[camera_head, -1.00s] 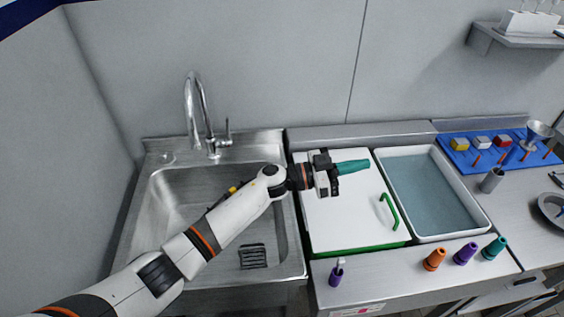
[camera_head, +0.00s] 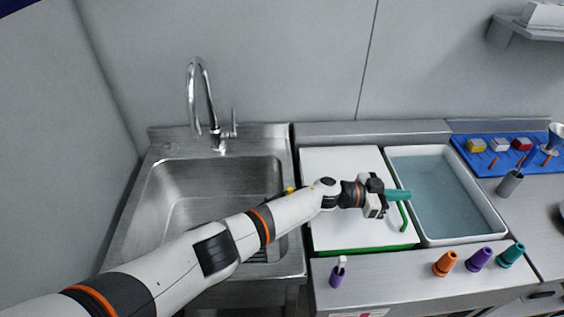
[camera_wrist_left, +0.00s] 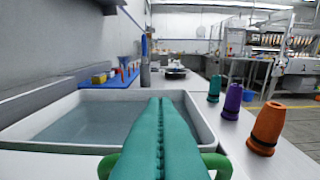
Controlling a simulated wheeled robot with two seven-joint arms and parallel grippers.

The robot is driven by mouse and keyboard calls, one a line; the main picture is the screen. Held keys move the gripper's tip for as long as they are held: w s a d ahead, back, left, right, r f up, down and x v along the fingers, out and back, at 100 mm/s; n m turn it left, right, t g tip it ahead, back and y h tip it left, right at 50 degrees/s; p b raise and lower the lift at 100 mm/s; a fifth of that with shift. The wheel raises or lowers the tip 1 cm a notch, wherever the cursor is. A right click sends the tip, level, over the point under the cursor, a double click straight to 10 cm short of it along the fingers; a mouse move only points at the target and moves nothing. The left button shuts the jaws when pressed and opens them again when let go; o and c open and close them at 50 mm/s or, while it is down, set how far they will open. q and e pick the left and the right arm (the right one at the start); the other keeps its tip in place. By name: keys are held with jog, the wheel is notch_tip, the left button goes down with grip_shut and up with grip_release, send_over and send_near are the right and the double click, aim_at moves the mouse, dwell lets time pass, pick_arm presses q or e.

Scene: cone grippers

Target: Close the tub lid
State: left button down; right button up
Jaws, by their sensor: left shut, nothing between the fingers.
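The tub lid (camera_head: 335,225) is a white panel lying flat over a tub with a green front edge (camera_head: 370,248), left of the water basin. I cannot tell whether a gap remains under it. Its green handle (camera_head: 404,217) stands near the lid's right edge and shows on both sides of the fingers in the left wrist view (camera_wrist_left: 222,164). My left gripper (camera_head: 397,195) has teal cone-like fingers, shut and empty, pointing right over the handle's far end. I cannot tell whether they touch it. The fingers also fill the lower middle of the left wrist view (camera_wrist_left: 161,140). My right gripper is not in view.
A white-rimmed basin of water (camera_head: 437,241) is right of the lid. Orange (camera_head: 445,263), purple (camera_head: 479,259) and teal (camera_head: 511,255) cones stand on the front counter, with a small purple holder (camera_head: 337,276) at left. A steel sink (camera_head: 190,215) lies left.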

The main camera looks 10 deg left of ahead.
pick_arm(q)
jog(key=shift+f, duration=0.45)
jog(key=shift+r, duration=0.1)
dwell(0.4)
jog(key=r+p, duration=0.4)
jog(key=shift+w+d+r+p, duration=0.15)
jog(key=shift+d+r+p, duration=0.1)
jog(key=shift+p, duration=0.1)
jog(key=s+a+r+p, duration=0.1)
jog(key=a+r, duration=0.4)
jog(key=r, duration=0.2)
jog(key=shift+s+r, duration=0.25)
